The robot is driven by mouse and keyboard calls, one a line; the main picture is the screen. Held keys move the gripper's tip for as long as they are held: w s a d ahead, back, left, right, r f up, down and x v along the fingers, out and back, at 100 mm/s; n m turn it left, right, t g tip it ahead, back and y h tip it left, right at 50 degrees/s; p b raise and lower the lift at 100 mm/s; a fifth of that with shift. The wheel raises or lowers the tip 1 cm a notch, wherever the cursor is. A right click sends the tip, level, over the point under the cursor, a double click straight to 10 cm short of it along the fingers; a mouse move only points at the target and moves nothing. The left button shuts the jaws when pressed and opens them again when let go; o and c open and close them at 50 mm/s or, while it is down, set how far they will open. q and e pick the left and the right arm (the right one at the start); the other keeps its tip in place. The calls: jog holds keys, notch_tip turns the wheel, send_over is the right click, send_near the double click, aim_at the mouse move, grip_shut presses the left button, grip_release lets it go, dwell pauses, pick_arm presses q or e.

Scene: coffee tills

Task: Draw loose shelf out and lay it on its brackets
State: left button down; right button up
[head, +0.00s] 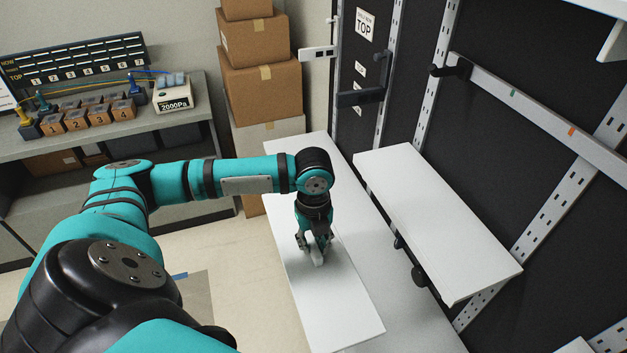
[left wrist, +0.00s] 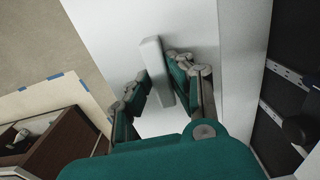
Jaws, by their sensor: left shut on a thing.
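A long white shelf board (head: 345,305) lies flat in front of the dark rack, running from the boxes at the back toward me. A raised pale grip (head: 317,256) stands up from its top face. My left gripper (head: 316,246) points down over the board and is shut on this grip. In the left wrist view the fingers (left wrist: 164,88) sit on both sides of the pale grip (left wrist: 154,65), with the white board (left wrist: 105,30) behind it. Dark bracket arms (head: 360,97) stick out from the rack's slotted uprights. My right gripper is not in view.
A second white shelf (head: 437,215) sits on the rack to the right of the board. A pale rail (head: 540,108) crosses the rack above it. Stacked cardboard boxes (head: 262,90) stand by the board's far end. A bench (head: 190,112) with small boxes is at left.

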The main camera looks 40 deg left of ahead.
pick_arm(q)
notch_tip(320, 180, up, 20)
jog(key=shift+r, duration=0.25)
dwell(1.8)
jog(key=shift+w, duration=0.1)
